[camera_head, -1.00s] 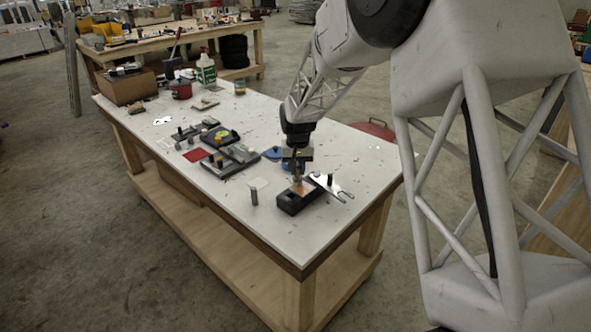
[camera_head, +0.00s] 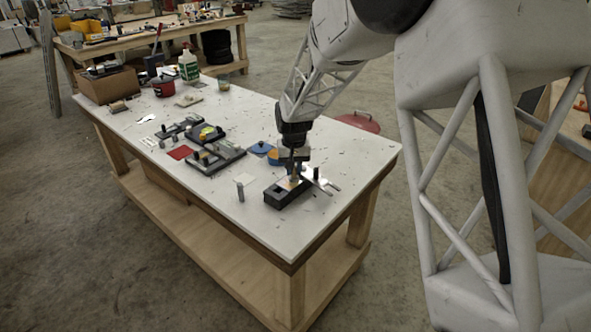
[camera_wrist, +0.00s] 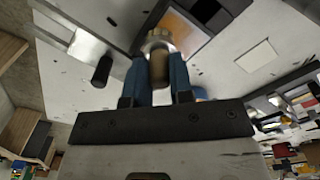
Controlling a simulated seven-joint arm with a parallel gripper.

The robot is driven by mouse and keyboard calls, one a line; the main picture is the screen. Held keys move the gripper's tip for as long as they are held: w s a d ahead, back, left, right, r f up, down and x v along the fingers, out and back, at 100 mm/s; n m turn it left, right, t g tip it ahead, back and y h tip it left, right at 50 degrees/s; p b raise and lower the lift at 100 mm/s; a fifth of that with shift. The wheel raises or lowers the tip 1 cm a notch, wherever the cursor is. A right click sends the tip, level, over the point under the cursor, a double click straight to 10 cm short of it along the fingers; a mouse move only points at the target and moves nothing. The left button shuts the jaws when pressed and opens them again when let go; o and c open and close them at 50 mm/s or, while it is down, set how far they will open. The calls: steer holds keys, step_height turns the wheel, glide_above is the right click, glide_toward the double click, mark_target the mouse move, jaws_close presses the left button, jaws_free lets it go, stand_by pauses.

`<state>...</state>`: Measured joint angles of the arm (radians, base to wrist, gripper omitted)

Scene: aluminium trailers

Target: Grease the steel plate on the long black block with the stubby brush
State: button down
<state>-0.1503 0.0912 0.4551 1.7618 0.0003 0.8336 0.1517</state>
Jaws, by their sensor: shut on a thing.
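The long black block (camera_head: 277,199) lies near the front right of the white table. The steel plate (camera_head: 285,184) is on its top; in the wrist view the plate (camera_wrist: 178,31) has an orange-brown patch. My gripper (camera_head: 294,162) is over the block. In the wrist view its two blue fingers (camera_wrist: 158,78) are shut on the stubby brush (camera_wrist: 158,66). The brush's lower end is at or just above the plate; contact cannot be told. The fingers and brush hide part of the plate.
A forked metal piece (camera_head: 327,186) and a black peg (camera_head: 316,172) are right of the block. A grey cylinder (camera_head: 240,193) and a pale square (camera_head: 244,179) are left. A blue round item (camera_head: 260,148) is behind. The table front is clear.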

steer(key=shift+w+a, duration=1.8)
steer(key=shift+a, duration=0.1)
step_height(320, 180, up, 8)
steer(key=shift+a, duration=0.1)
steer(key=shift+s+a, duration=0.2)
steer(key=shift+s, duration=0.05)
stand_by(0.4)
